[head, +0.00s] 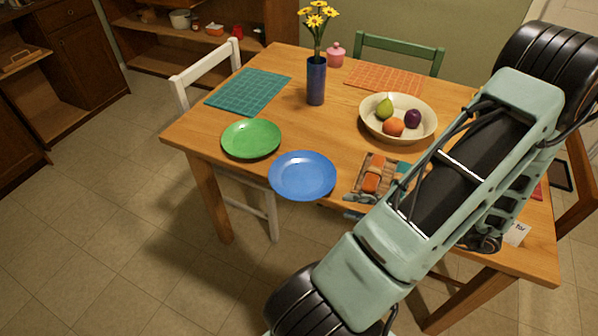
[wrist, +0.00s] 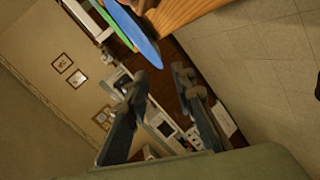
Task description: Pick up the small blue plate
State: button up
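The blue plate (head: 302,176) lies at the front edge of the wooden table in the head view, its near rim reaching to or slightly past the edge. In the wrist view the blue plate (wrist: 134,32) shows nearly edge-on at the top, beyond the fingertips. My gripper (wrist: 160,78) is open, with clear space between its two dark fingers and nothing held. The plate is apart from the fingers.
A green plate (head: 251,139) sits just left of the blue plate. A cream fruit bowl (head: 369,130) and blue vase (head: 316,82) stand behind. Orange and brown items (head: 372,176) lie to the right, partly hidden by my arm. A white chair (head: 206,75) stands left.

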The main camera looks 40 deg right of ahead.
aim_at(312, 197)
jog(key=b+x, duration=0.1)
jog(key=x, duration=0.9)
jog(key=shift+w+b, duration=0.3)
jog(key=shift+c, duration=0.3)
grip_shut()
